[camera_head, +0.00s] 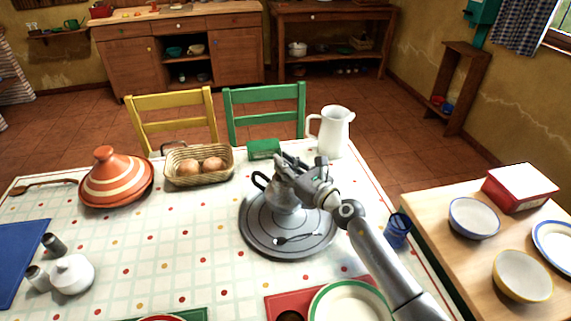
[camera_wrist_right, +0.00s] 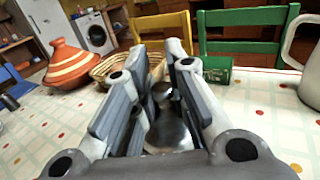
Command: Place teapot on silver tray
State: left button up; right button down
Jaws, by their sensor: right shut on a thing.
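The silver teapot (camera_head: 283,197) is upright over the middle of the round silver tray (camera_head: 258,238), its dark handle toward the left. It appears to rest on the tray, though the contact at its base is hard to make out. My right gripper (camera_head: 287,168) is at the top of the teapot and shut on it, hiding part of the lid. In the right wrist view the teapot (camera_wrist_right: 168,135) shows between the two fingers. A small dark spoon-like item (camera_head: 297,238) lies on the front of the tray. My left gripper is not in view.
A bread basket (camera_head: 198,166), orange tagine (camera_head: 116,180), green box (camera_head: 263,149) and white pitcher (camera_head: 335,132) stand around the tray. A blue glass (camera_head: 397,231) is at the right. A white sugar pot (camera_head: 72,274) is at the front left. The left-centre tablecloth is clear.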

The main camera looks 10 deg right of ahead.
jog(key=c, duration=1.8)
grip_release()
jog(key=shift+f, duration=0.1)
jog(key=o, duration=0.4)
jog(key=shift+r, duration=0.25)
jog(key=v, duration=1.2)
jog(key=shift+s+f, duration=0.1)
jog(key=shift+f, duration=0.1)
jog(key=shift+r, duration=0.1)
